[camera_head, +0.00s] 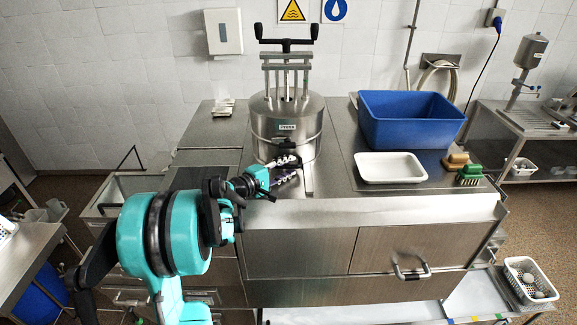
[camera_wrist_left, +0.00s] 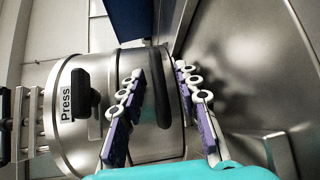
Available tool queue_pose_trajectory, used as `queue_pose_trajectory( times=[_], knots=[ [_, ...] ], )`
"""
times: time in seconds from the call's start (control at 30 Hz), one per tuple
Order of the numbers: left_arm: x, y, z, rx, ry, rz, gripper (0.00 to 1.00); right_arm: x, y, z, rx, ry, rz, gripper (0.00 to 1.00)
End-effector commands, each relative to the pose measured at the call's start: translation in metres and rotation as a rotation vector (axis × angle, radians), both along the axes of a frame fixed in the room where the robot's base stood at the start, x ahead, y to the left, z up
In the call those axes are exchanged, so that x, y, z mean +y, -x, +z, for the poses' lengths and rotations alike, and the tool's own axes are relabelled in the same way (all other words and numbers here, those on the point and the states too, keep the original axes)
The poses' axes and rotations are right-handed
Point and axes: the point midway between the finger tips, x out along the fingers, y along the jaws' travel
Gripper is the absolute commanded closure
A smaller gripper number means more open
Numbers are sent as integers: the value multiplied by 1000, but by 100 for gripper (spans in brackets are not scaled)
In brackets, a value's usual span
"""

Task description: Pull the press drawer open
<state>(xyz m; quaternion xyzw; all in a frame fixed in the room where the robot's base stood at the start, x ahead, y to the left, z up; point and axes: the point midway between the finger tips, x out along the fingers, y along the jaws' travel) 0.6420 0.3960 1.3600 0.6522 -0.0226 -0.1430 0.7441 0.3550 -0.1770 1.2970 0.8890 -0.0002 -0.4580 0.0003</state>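The steel press (camera_head: 287,122) is a cylinder with a screw handle on top, standing on the counter by the wall. Its lower part, the press drawer (camera_wrist_left: 147,139), has a black bar handle (camera_wrist_left: 160,88). Another black handle sits higher, beside the "Press" label (camera_wrist_left: 66,104). My left gripper (camera_head: 286,171) is open at the front of the press. In the left wrist view the black bar handle shows between its two fingers (camera_wrist_left: 160,112); I cannot tell whether they touch it. In the head view the gripper partly hides the drawer front. My right gripper is in neither view.
On the counter (camera_head: 335,208), right of the press, stand a blue tub (camera_head: 410,122), a white tray (camera_head: 390,168) and brushes (camera_head: 470,174). A metal handle (camera_head: 410,266) sticks out from the counter front. A white perforated basket (camera_head: 530,279) is low at right.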

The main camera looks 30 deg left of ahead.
Motion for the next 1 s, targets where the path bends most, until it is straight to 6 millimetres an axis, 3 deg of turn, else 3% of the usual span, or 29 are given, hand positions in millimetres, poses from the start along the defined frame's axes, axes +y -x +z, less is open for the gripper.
queue_pose_trajectory(
  times=[0.33,0.47,0.77,1.0],
  knots=[
    [-2,-7,-1,0,0,1,68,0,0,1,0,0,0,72],
    [-2,-6,-1,0,0,1,99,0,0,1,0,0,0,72],
    [-3,-5,-2,1,-1,1,100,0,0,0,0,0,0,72],
    [-15,16,-2,2,-2,1,100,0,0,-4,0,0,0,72]
  ],
)
